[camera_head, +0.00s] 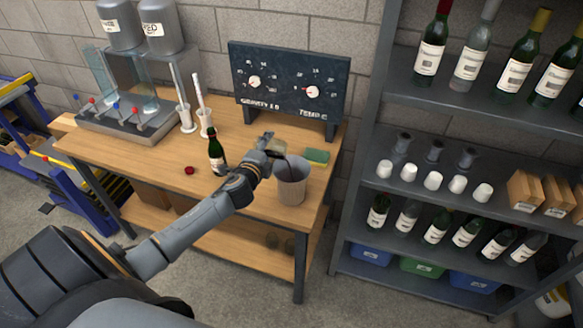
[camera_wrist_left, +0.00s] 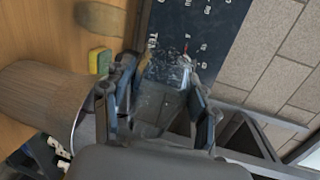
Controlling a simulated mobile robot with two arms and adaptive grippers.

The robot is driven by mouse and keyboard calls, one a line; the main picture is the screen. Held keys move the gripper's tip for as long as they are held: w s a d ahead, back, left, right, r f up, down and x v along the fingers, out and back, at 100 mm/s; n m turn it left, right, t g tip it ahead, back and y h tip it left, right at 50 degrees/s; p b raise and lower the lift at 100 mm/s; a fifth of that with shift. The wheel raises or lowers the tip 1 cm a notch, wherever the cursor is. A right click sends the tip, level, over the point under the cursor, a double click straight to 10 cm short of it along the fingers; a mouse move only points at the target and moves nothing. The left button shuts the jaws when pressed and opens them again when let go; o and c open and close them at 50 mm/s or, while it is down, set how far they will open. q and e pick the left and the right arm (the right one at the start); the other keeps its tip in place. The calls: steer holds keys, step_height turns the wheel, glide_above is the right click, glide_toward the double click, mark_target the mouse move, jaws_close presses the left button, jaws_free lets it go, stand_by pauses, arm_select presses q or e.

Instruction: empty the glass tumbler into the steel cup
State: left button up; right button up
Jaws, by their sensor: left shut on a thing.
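My left gripper (camera_head: 268,146) is shut on the glass tumbler (camera_wrist_left: 160,95), a clear glass between the two fingers in the left wrist view. In the head view the glass is small and partly hidden by the gripper. It looks tipped at the upper left of the steel cup's mouth. The steel cup (camera_head: 291,192) stands upright near the table's right end and also shows at the left of the wrist view (camera_wrist_left: 40,105). A dark reddish streak shows between the tumbler and the cup's opening. The cup's inside bottom is hidden. My right gripper is not in view.
A dark bottle (camera_head: 216,152) and a red cap (camera_head: 189,170) are left of my gripper. A green sponge (camera_head: 317,156) lies behind the cup. A dial board (camera_head: 290,80) stands at the back. A bottle shelf (camera_head: 360,180) rises on the right.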

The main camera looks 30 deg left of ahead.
arm_select(q)
steer(key=shift+r, duration=0.2)
steer(key=shift+m, duration=0.3)
